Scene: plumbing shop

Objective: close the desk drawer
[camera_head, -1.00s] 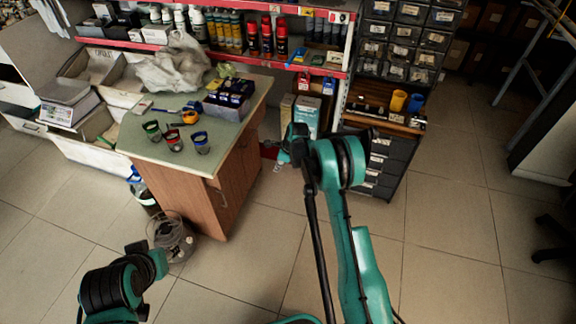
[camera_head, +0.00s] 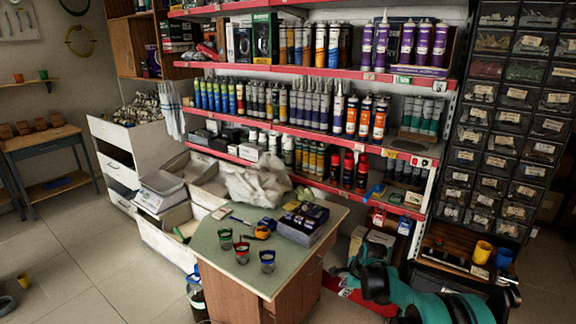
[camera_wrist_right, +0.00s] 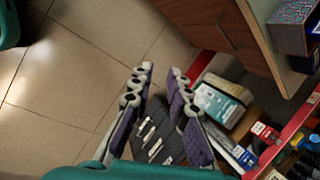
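The desk (camera_head: 325,218) has a green top and brown wooden sides and stands at the lower middle of the head view. Its wooden face with a dark handle (camera_wrist_right: 228,42) shows at the top of the right wrist view. I cannot tell there how far the drawer stands out. My right gripper (camera_wrist_right: 159,72) is open, with a gap between its purple-padded fingers and nothing in it. It is below and apart from the handle in that view. In the head view my right arm is beside the desk's right side, and its fingers are hard to make out. My left gripper is out of view.
Red-edged shelves (camera_head: 300,132) full of bottles and tubes stand behind the desk. Small cups and a dark box (camera_head: 303,222) are on the desktop. A bin cabinet (camera_head: 510,130) stands at the right. Tiled floor (camera_head: 100,270) is open on the left.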

